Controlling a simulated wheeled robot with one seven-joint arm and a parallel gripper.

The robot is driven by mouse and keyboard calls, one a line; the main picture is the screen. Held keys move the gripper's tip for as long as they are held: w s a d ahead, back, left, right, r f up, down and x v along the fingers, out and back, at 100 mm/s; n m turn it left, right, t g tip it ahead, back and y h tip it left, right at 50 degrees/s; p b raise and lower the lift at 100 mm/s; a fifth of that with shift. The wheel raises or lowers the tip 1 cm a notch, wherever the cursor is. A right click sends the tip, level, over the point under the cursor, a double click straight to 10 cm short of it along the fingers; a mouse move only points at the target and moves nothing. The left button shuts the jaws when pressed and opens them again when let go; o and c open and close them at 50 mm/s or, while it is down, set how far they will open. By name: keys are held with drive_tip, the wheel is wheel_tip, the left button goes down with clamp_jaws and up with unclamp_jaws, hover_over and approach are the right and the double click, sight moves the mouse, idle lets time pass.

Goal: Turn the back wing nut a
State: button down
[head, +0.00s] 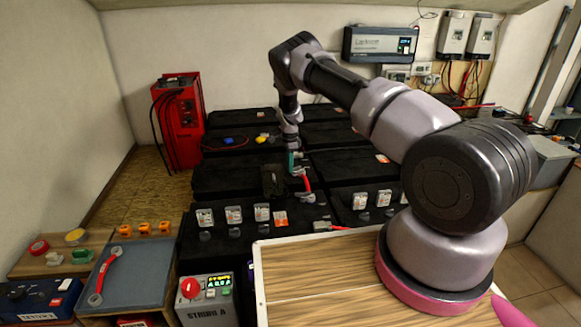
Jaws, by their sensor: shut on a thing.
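A red link (305,183) with grey ends runs front to back between two black batteries in the middle of the head view. Its front end (308,197) shows clear of my gripper. My gripper (295,165) reaches down from above at the link's back end, with a teal part showing near its tip. It is shut on the back wing nut there. The nut itself is hidden or too small to make out, so its angle cannot be told.
Black batteries (230,175) stand in rows around the gripper. A red charger (179,115) with cables stands at the back left. A grey tray (130,280) holds another red link (106,272). A control box (206,300) with a red knob stands at the front.

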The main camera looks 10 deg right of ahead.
drive_tip(key=shift+w+m, duration=0.1)
drive_tip(key=shift+m, duration=0.5)
drive_tip(key=c, duration=0.9)
unclamp_jaws()
wheel_tip(320, 180, up, 11)
drive_tip(key=shift+f, duration=0.1)
